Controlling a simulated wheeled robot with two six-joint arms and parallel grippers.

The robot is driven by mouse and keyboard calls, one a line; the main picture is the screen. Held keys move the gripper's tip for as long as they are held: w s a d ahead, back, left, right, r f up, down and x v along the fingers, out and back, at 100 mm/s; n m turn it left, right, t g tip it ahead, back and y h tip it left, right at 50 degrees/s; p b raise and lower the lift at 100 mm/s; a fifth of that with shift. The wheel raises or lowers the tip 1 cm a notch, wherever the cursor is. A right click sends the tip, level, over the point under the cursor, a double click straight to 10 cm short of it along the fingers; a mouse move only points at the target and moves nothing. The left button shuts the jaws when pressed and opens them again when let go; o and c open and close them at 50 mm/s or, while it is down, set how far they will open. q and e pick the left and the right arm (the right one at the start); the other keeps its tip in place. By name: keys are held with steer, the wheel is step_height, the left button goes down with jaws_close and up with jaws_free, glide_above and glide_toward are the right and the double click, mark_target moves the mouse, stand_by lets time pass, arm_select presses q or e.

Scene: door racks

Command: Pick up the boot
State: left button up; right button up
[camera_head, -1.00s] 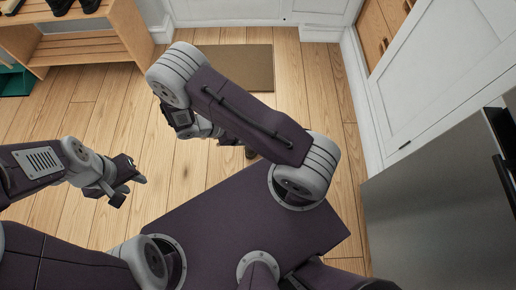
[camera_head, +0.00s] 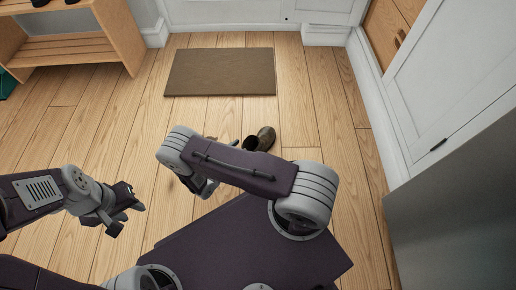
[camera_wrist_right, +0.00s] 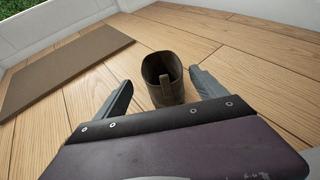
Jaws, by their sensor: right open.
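The brown boot (camera_head: 265,138) stands on the wood floor just beyond my right arm in the head view; my arm may hide part of it. In the right wrist view the boot (camera_wrist_right: 162,92) is upright with its opening facing up and a pull tab on the near side. My right gripper (camera_wrist_right: 158,80) is open, with its fingers apart on either side of the boot's line and the boot ahead of them, not gripped. In the head view my right gripper (camera_head: 207,188) is largely hidden under the forearm. My left gripper (camera_head: 130,216) is open and empty at left.
A brown doormat (camera_head: 220,72) lies on the floor beyond the boot. A wooden shoe rack (camera_head: 72,48) with dark shoes stands at the upper left. White cabinets and a grey panel (camera_head: 455,200) line the right. Floor around the boot is clear.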

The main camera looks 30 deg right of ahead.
mark_target(256, 141)
steer(key=b+x, duration=0.2)
steer(key=x, duration=0.1)
steer(key=b+x, duration=0.1)
steer(key=b, duration=0.1)
steer(key=shift+s+d+f, duration=0.2)
steer(key=shift+f, duration=0.1)
steer(key=shift+w+d, duration=0.15)
steer(key=shift+d, duration=0.15)
steer(key=shift+r, duration=0.2)
jaws_close()
